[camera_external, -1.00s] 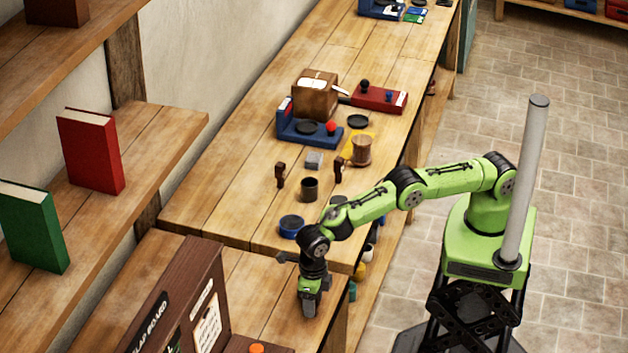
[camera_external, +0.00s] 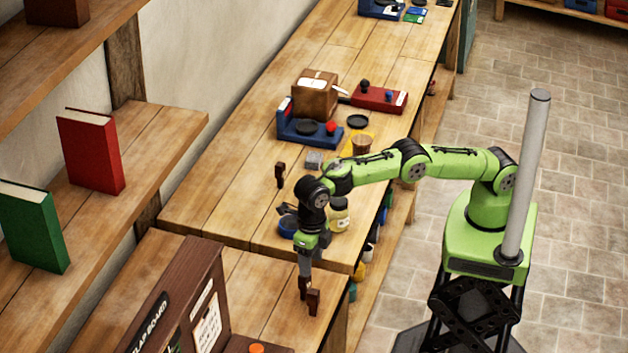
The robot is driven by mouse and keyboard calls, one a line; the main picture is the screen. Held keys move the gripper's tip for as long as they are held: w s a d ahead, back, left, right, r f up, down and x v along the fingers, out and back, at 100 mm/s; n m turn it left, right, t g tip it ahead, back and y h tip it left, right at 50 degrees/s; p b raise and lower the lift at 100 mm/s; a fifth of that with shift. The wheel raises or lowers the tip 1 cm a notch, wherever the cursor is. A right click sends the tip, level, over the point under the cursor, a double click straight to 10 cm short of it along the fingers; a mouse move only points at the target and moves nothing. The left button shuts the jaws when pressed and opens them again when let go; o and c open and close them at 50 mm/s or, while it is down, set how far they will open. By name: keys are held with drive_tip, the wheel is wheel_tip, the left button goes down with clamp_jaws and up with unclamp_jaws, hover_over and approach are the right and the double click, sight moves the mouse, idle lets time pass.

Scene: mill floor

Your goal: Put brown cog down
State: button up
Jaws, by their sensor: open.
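Two small dark brown pieces stand close together on the near bench, right under my gripper; the left one (camera_external: 304,287) is just below the fingertips and the right one (camera_external: 313,302) a little nearer the camera. They seem to be the brown cog, but I cannot tell whether they are one thing or two. My gripper (camera_external: 305,270) points down and is open, its grey fingers above the brown pieces. I cannot tell whether the fingertips touch them.
A blue bowl (camera_external: 288,226) and a cream jar (camera_external: 340,215) stand close to my wrist. A brown peg (camera_external: 280,175) and a grey block (camera_external: 314,160) are farther back. The dark brown board (camera_external: 205,270) rises left of my gripper.

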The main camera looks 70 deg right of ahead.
drive_tip(key=w+d+r+m, duration=0.2)
drive_tip(key=d+r+m, duration=0.4)
drive_tip(key=d+r, duration=0.35)
drive_tip(key=s+d+r+m+t+y, duration=0.1)
drive_tip(key=s+d+r+m, duration=0.2)
drive_tip(key=d+r+m, duration=0.4)
drive_tip(key=s+d+r+m+t, duration=0.2)
drive_tip(key=s+d+r+m, duration=0.15)
drive_tip(key=d, duration=0.55)
drive_tip(key=s+d+f+m+t, duration=0.1)
drive_tip(key=s+d+f+m, duration=0.1)
drive_tip(key=s+d+m, duration=0.5)
drive_tip(key=s+d+f+m+t+h, duration=0.1)
drive_tip(key=s+d+f+m, duration=0.2)
drive_tip(key=s+d+m, duration=0.4)
drive_tip(key=s+m, duration=0.3)
drive_tip(key=s, duration=0.2)
drive_tip(key=shift+s+f+m, duration=0.15)
drive_tip(key=shift+f+m, duration=0.05)
drive_tip(key=shift+m, duration=0.15)
drive_tip(key=shift+o, duration=0.6)
drive_tip(key=shift+s, duration=0.1)
